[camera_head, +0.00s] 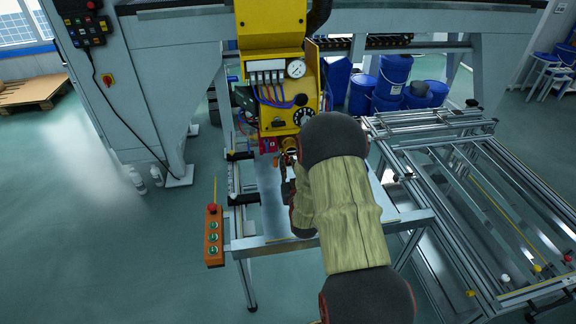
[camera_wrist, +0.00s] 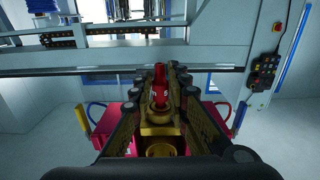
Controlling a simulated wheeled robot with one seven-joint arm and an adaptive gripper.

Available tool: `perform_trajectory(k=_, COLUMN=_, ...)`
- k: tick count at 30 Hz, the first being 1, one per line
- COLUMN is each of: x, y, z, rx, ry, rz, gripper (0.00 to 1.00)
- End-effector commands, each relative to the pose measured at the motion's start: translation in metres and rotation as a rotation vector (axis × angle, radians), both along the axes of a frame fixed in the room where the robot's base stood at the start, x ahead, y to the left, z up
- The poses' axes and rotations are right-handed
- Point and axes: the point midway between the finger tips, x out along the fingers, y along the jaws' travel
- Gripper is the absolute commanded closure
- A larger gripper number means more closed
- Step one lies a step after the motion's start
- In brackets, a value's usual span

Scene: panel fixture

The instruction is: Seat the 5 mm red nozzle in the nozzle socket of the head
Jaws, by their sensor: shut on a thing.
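The red nozzle (camera_wrist: 160,86) stands between the two dark fingers of my gripper (camera_wrist: 160,78) in the wrist view. It is tapered, carries a small light mark, and sits on a brass-coloured base (camera_wrist: 159,128). My gripper is shut on it. In the head view my gripper (camera_head: 289,172) is small and partly covered by my arm, just below the yellow head (camera_head: 280,82) with its gauge and hoses. A brass-coloured part shows at the fingertips there.
Red blocks (camera_wrist: 112,122) flank the fingers in the wrist view. In the head view, a metal-framed table (camera_head: 275,245) lies below the head, an orange button box (camera_head: 214,238) at its left. A rail frame (camera_head: 490,200) fills the right. Blue drums (camera_head: 393,75) stand behind.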

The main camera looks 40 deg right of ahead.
Motion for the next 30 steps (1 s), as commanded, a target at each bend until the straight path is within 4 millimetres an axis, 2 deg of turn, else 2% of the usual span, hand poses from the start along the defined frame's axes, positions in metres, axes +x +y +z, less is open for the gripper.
perform_trajectory(k=17, x=0.000, y=0.000, z=0.013, rx=-0.001, ry=-0.002, rz=0.000, gripper=1.00)
perform_trajectory(k=18, x=0.000, y=0.000, z=0.013, rx=-0.001, ry=-0.002, rz=0.000, gripper=0.83)
perform_trajectory(k=30, x=0.000, y=0.000, z=0.012, rx=-0.001, ry=-0.001, rz=0.000, gripper=0.62)
